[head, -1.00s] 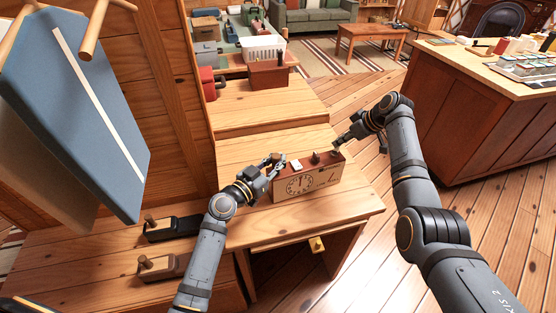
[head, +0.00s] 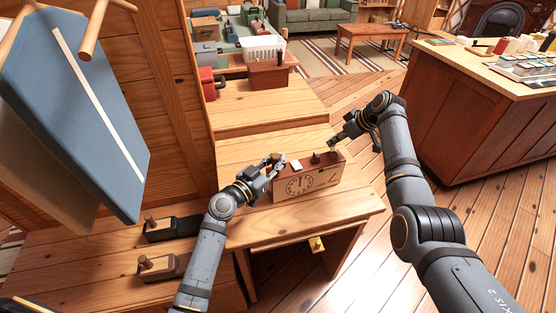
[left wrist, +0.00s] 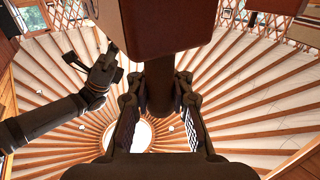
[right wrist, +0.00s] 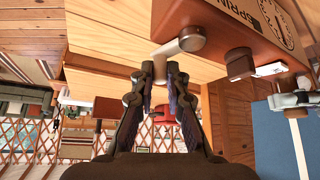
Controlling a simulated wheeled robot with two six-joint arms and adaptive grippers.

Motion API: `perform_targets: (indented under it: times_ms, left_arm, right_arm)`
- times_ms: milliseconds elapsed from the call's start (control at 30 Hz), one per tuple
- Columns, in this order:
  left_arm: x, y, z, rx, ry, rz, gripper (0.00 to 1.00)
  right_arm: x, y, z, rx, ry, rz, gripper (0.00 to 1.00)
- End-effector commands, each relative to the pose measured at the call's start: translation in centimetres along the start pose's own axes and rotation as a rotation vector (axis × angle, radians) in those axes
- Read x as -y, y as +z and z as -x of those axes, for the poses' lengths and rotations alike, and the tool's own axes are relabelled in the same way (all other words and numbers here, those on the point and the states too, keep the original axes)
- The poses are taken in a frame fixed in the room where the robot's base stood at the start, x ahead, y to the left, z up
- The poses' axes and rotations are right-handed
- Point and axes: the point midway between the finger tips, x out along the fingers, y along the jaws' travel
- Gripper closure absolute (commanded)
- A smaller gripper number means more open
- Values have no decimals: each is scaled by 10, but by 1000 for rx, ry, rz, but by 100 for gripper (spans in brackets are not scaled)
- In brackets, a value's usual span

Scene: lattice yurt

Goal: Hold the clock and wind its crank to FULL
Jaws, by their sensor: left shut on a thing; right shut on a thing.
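My right gripper (head: 336,147) is at the clock's right end. The smaller marking right of the dial is too small to read.
The bench top (head: 255,145) is clear behind the clock. A blue hanging panel (head: 75,110) fills the left. A counter (head: 490,85) stands at the right beyond open floor.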

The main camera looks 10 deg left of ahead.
Motion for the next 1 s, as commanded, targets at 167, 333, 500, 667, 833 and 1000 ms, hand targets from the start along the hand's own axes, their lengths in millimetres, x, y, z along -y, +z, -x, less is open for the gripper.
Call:
perform_targets:
  times_ms: [167, 333, 500, 667, 833, 1000]
  left_arm:
    - [0, 2, 0, 4, 0, -1, 100]
    - [0, 2, 0, 3, 0, -1, 100]
    - [0, 2, 0, 3, 0, -1, 100]
    - [0, 2, 0, 3, 0, -2, 100]
    - [0, 2, 0, 3, 0, -1, 100]
    - [0, 2, 0, 3, 1, -1, 100]
  right_arm:
    - [9, -5, -5, 0, -6, -1, 96]
    - [10, -5, -5, 0, -6, -2, 96]
    - [12, -6, -6, 1, -6, -1, 96]
    - [16, -7, -7, 1, -7, -1, 95]
    - [16, -7, -7, 1, -8, -1, 81]
    - [16, -7, -7, 1, -6, -1, 58]
